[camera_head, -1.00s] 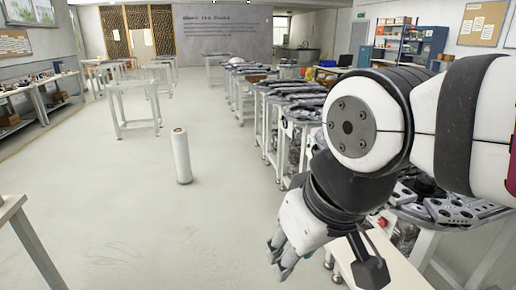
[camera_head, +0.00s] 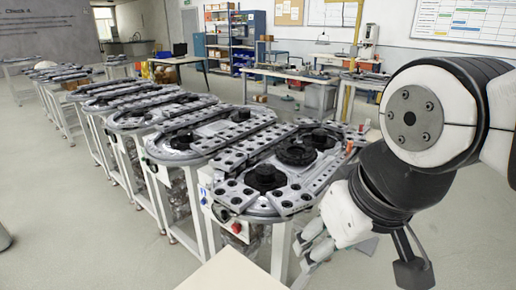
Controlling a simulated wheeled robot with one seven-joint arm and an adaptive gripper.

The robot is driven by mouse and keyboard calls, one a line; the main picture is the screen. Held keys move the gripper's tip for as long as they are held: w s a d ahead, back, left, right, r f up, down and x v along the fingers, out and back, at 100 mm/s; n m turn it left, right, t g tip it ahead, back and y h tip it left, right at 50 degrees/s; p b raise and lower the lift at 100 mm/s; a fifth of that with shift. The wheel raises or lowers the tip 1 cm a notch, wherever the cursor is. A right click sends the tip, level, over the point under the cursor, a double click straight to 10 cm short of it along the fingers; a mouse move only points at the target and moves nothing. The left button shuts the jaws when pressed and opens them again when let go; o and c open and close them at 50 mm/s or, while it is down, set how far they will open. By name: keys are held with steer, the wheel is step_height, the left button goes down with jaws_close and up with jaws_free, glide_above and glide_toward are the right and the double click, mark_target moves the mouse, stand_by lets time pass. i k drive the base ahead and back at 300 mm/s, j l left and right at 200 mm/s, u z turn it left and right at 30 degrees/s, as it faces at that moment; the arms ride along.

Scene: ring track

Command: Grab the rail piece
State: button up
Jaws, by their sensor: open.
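A ring track (camera_head: 232,211) with a grey rim, perforated plates and dark round hubs stands on a white frame in the middle of the head view. I cannot tell a separate loose rail piece apart from the track parts. My gripper (camera_head: 303,262) hangs at the lower right, in front of the track's near side and below its top. Its pale fingers are apart and hold nothing that I can see. My arm covers part of the right side of the view.
Several similar track tables (camera_head: 180,138) run in a row to the back left. A pale tabletop corner (camera_head: 235,272) lies at the bottom centre. A blue shelf (camera_head: 243,42) and workbenches (camera_head: 300,75) stand behind. The floor at left (camera_head: 60,200) is mostly clear.

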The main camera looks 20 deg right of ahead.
mark_target(331, 170)
steer(key=z, duration=0.75)
steer(key=i+l+u, duration=0.25)
steer(key=i+l, duration=0.15)
steer(key=l, duration=0.25)
steer(key=i+l+u, duration=0.35)
steer(key=i+l, duration=0.4)
steer(key=i, duration=0.1)
